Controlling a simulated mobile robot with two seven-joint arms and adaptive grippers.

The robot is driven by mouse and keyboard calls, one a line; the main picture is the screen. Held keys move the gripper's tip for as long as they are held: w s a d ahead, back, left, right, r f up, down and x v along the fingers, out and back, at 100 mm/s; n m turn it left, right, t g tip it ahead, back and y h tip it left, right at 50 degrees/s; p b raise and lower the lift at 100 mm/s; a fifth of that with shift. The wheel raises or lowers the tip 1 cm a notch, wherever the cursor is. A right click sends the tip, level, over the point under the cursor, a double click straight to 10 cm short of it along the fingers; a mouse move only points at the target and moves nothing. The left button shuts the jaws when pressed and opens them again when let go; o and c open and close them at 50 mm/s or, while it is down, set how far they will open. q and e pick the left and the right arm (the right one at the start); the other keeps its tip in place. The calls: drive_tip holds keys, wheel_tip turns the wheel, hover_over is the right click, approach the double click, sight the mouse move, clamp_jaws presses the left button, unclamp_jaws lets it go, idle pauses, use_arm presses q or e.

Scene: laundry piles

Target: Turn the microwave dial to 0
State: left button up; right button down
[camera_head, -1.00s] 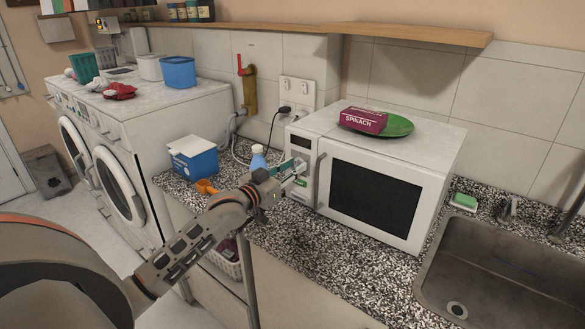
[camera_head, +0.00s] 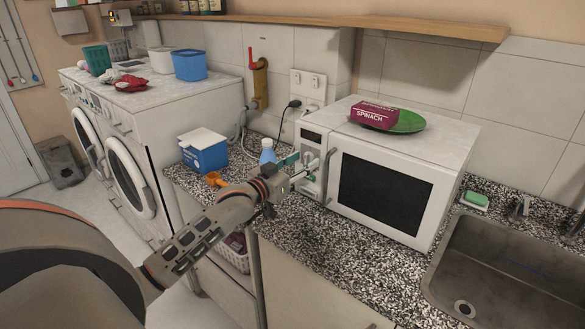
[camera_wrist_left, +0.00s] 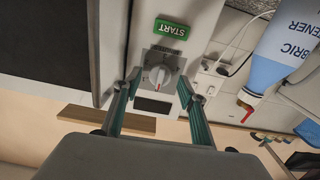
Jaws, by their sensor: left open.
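The white microwave (camera_head: 440,145) stands on the speckled counter, its door shut. Its control panel on the left side of the front is partly hidden by my left gripper in the head view. In the left wrist view the round dial (camera_wrist_left: 157,77) shows with a white pointer, below a green START button (camera_wrist_left: 172,28) and above a dark display (camera_wrist_left: 153,105). My left gripper (camera_wrist_left: 158,92) is open, its two teal fingers on either side of the dial; I cannot tell whether they touch it. The left gripper also shows in the head view (camera_head: 295,172). My right gripper is not in view.
A spinach box (camera_head: 374,114) and green plate (camera_head: 408,122) lie on the microwave. A blue bottle (camera_head: 268,152), orange scoop (camera_head: 215,179) and blue-and-white box (camera_head: 204,150) stand left of it. The sink (camera_head: 500,262) is right. The counter in front is clear.

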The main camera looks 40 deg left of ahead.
use_arm(q)
drive_tip(key=s, duration=1.1)
drive_tip(key=shift+s+a, duration=0.3)
drive_tip(key=shift+a, duration=0.1)
